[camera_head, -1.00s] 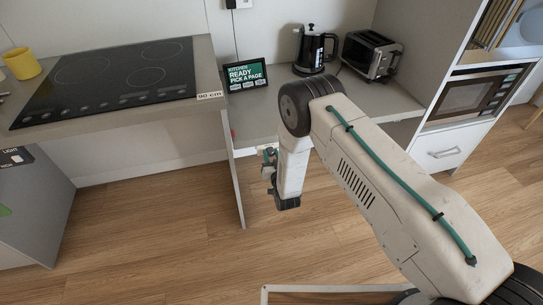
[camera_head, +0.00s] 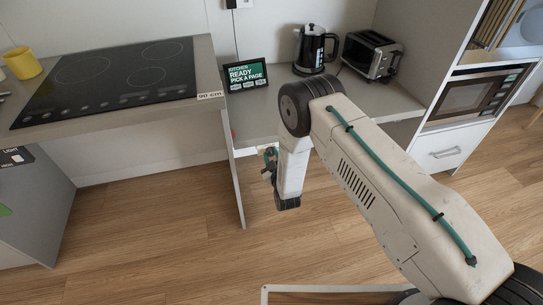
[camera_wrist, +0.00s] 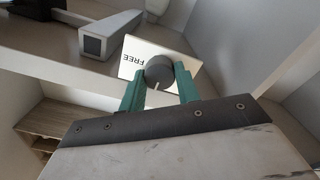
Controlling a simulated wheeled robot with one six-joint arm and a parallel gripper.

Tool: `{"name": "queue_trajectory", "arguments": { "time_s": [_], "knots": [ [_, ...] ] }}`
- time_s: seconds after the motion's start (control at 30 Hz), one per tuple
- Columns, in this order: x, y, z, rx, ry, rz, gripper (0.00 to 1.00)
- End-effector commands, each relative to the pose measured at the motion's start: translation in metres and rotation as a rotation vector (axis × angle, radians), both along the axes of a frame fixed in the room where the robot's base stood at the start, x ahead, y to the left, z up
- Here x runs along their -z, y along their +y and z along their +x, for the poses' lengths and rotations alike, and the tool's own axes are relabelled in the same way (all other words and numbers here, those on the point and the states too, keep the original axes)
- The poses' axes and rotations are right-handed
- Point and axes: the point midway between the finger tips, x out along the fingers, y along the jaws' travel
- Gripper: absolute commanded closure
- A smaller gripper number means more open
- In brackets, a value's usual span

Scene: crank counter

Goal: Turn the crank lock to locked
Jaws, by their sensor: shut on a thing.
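The crank lock shows in the wrist view as a dark grey round knob (camera_wrist: 159,71) with a pale line on its face. A white label (camera_wrist: 133,62) behind it reads "FREE", upside down in this view. My gripper (camera_wrist: 157,75) has its teal fingers shut on the knob, one on each side. In the head view my gripper (camera_head: 269,160) is small, low by the counter's front and partly hidden by my own arm. The knob cannot be made out there.
A grey bar with a dark square end (camera_wrist: 93,43) juts out left of the knob. The counter (camera_head: 255,128) bears a sign (camera_head: 246,75), a kettle (camera_head: 313,50) and a toaster (camera_head: 371,57). A hob (camera_head: 110,80) lies at left. The wooden floor (camera_head: 150,230) is clear in front.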

Motion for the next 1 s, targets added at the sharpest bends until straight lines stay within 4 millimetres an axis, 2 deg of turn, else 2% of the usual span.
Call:
{"name": "queue_trajectory", "arguments": {
  "time_s": [0.57,0.6,0.63,0.67,1.0],
  "knots": [
    [0.0011,-0.0001,-0.0010,-0.001,-0.006,-0.031,0.91],
    [0.0011,-0.0001,-0.0010,-0.001,-0.006,-0.031,0.57],
    [0.0010,-0.0002,-0.0009,-0.001,-0.007,-0.030,0.48],
    [0.0009,-0.0001,-0.0008,0.000,-0.007,-0.030,0.46],
    [0.0008,-0.0012,-0.0053,-0.001,-0.006,-0.030,0.46]
  ]
}}
